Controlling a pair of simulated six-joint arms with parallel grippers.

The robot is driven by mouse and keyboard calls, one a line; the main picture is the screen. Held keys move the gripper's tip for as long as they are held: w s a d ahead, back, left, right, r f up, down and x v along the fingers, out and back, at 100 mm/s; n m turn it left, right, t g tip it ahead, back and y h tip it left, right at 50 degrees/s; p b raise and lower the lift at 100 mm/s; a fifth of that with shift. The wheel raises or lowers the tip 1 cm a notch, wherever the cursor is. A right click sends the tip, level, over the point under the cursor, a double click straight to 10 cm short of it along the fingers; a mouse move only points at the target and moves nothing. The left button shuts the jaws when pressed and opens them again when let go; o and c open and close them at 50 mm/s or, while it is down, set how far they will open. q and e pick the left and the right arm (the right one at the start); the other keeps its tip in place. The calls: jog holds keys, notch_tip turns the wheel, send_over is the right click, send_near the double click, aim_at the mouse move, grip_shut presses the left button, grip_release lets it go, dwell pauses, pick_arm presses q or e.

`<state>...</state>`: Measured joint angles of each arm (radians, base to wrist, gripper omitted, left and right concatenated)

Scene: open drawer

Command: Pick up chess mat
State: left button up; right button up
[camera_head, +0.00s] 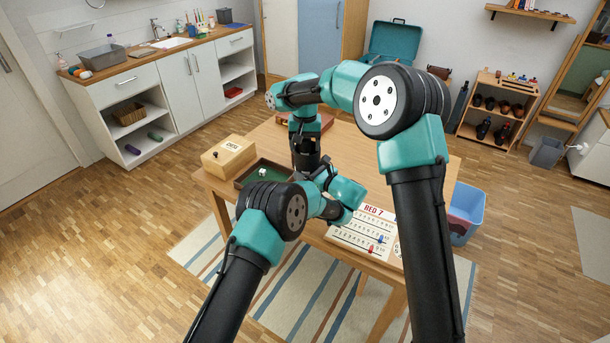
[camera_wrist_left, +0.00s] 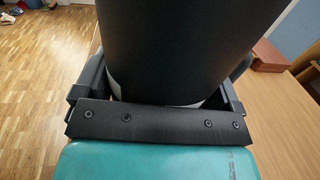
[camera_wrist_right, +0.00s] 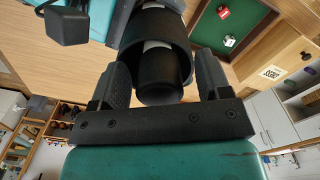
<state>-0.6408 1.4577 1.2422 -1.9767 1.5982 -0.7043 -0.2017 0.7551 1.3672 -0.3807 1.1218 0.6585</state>
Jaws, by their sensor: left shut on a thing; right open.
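The chess mat (camera_wrist_left: 190,45) appears as a thick dark roll in the left wrist view, filling the space between the jaws of my left gripper (camera_wrist_left: 155,90). The left gripper is shut on it. In the right wrist view the roll's end (camera_wrist_right: 160,75) shows dark outer and inner layers with a pale band. My right gripper (camera_wrist_right: 165,70) is open, its fingers on either side of this end, with a visible gap at least on the right. In the head view my arms cross over the table, and I cannot clearly separate the mat from the dark gripper parts.
The wooden table (camera_head: 430,175) holds a green-lined dice tray (camera_head: 242,180), a wooden box (camera_head: 228,157) at its left edge, a "RED 7" score board (camera_head: 350,238) in front and a reddish case (camera_head: 318,121) behind. A blue bin (camera_head: 468,205) stands right of the table.

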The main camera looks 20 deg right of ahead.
dwell(0.4)
grip_shut()
dwell(0.5)
